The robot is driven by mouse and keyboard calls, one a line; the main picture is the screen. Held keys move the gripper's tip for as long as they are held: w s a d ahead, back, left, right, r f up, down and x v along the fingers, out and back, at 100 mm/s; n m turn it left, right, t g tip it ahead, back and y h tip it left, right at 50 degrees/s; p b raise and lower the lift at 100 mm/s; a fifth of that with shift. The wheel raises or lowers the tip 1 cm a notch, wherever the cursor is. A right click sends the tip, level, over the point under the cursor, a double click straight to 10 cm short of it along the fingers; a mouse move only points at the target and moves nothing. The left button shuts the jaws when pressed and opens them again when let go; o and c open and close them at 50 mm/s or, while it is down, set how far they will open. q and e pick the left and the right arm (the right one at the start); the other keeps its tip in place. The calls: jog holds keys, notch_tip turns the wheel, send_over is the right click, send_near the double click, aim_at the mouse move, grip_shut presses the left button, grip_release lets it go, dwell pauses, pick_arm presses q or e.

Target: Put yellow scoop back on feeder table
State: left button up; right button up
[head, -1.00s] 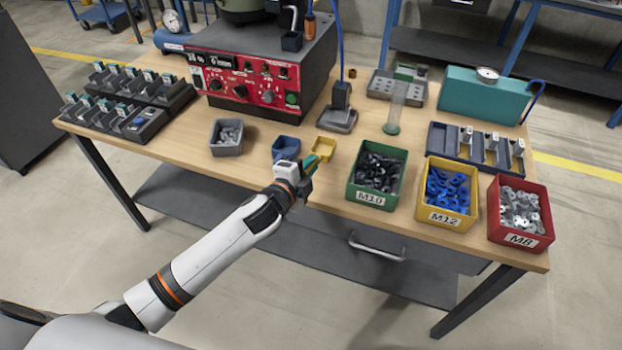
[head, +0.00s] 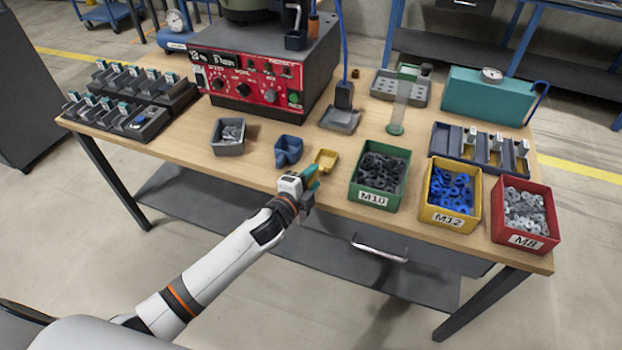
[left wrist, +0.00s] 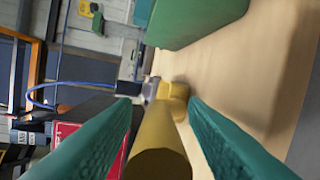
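The yellow scoop (head: 326,159) is near the table's front edge, between the blue scoop and the green M10 bin. My left gripper (head: 311,178) is shut on its handle. In the left wrist view the yellow handle (left wrist: 158,150) lies between the green fingers, pointing away toward the scoop's cup (left wrist: 174,92). Whether the scoop touches the feeder table (head: 232,168) or hangs just above it, I cannot tell. My right gripper is not in view.
The blue scoop (head: 289,150) stands just left of the yellow one, and a grey bin (head: 229,148) is further left. The green M10 bin (head: 371,201) is close on the right, then the yellow M12 bin (head: 447,218) and red M8 bin (head: 525,241). The red-fronted feeder (head: 248,87) stands behind.

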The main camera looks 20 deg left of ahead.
pick_arm(q)
jog(key=shift+r, duration=0.3)
jog(key=v, duration=1.2)
jog(key=shift+f, duration=0.15)
